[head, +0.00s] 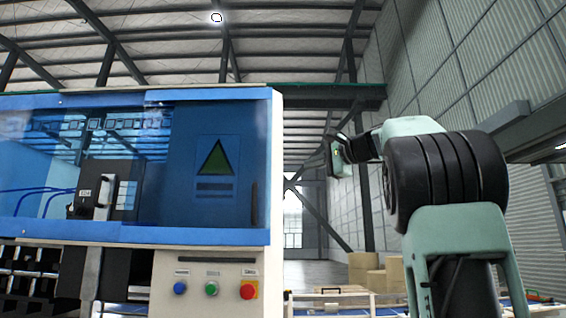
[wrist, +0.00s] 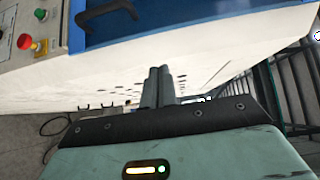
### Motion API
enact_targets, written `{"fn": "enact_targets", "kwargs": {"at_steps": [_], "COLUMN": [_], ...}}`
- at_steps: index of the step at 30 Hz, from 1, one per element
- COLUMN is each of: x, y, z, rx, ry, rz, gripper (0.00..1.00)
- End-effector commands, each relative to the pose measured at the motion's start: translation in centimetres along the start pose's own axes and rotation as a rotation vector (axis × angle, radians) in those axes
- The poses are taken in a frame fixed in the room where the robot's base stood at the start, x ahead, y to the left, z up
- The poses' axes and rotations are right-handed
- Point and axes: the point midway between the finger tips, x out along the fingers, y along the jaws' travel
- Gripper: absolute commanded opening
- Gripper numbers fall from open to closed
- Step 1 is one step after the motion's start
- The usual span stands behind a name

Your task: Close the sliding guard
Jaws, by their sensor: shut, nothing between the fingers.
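The machine front (head: 130,236) has a blue frame with tinted blue panes. The sliding guard (head: 215,150) appears to be the darker tinted pane in the right half, with a green triangle label. A dark upright handle (head: 254,203) sits near its right edge. Panes overlap near the middle, and I cannot tell how far the guard is open. In the wrist view, a black bar handle (wrist: 106,13) shows at the top left, apart from my fingers. My gripper (wrist: 158,82) is shut and empty beside the machine's white side. In the head view its fingertips are not clear.
Blue, green and red buttons (head: 213,289) are on the white panel below the frame. The red button (wrist: 25,42) also shows in the wrist view. Cardboard boxes (head: 372,275) stand behind, right of the machine. Dark railings (wrist: 270,90) are at the wrist view's right.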

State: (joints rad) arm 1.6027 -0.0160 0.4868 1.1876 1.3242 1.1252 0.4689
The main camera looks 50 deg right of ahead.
Motion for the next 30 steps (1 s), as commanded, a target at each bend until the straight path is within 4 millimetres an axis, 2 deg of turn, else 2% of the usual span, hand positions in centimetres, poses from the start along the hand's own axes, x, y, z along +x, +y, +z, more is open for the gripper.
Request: {"fn": "enact_targets", "kwargs": {"at_steps": [1, 3, 8, 23, 30], "x": [-1.0, -1.7, -1.3, 7.7, 10.1], "y": [-1.0, -1.8, -2.5, -3.1, -3.0], "z": [-0.6, -0.9, -1.1, -1.3, 0.8], "rx": [-0.001, -0.002, 0.001, 0.002, 0.0], "ry": [0.017, 0.026, 0.029, 0.026, 0.03], "rz": [-0.019, -0.035, -0.045, -0.042, -0.042], "gripper": [0.0, 0.0, 0.0, 0.0, 0.0]}}
